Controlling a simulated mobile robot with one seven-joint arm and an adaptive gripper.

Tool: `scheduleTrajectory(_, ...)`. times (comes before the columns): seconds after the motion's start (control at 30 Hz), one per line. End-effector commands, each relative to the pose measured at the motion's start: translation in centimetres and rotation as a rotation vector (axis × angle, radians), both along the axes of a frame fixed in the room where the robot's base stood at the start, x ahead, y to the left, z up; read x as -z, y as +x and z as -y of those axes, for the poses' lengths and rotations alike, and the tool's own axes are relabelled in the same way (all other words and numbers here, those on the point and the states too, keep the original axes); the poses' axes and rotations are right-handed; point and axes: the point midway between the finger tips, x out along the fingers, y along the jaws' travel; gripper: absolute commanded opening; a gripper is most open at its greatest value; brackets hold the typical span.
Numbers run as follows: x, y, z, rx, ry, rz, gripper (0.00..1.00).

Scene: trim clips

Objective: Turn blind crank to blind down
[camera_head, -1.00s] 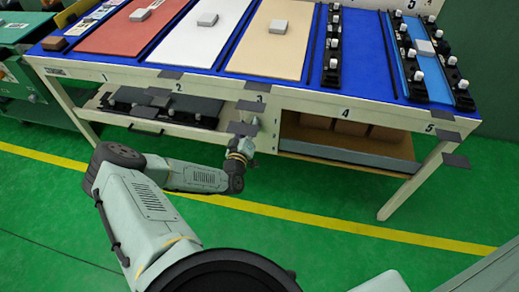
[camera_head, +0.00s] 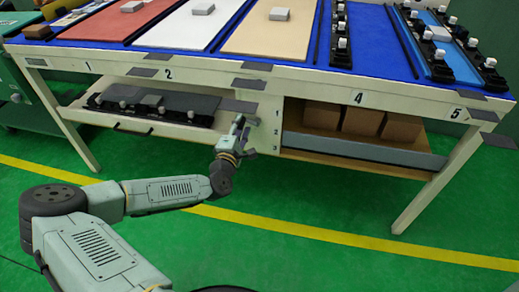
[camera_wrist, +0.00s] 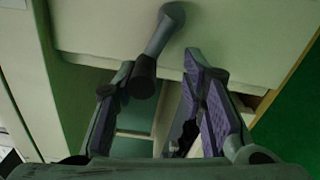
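In the wrist view a grey crank (camera_wrist: 160,38) juts from a pale panel. Its round hub is at the top, and its arm slants down and left to a dark knob. My gripper (camera_wrist: 158,68) is open, with purple-padded fingers on either side. The dark knob is close to the left finger; I cannot tell whether they touch. In the head view my gripper (camera_head: 237,140) is at the front of the workbench, below the tabletop, between the left drawer and the right shelf. The crank is too small to make out there. No blind can be identified.
The workbench (camera_head: 300,76) carries coloured boards and black clip strips. A drawer (camera_head: 105,117) with dark parts is left of my gripper. A shelf with brown boxes (camera_head: 362,122) is to the right. The green floor (camera_head: 300,262) in front is free.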

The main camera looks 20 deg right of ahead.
Motion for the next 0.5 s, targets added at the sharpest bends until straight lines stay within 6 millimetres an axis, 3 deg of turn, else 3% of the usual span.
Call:
scheduleTrajectory(0.03,1.4,0.0,-0.1,-0.002,-0.068,-0.048,0.36)
scheduleTrajectory(0.5,4.8,-1.4,1.9,0.003,-0.822,-0.557,0.36)
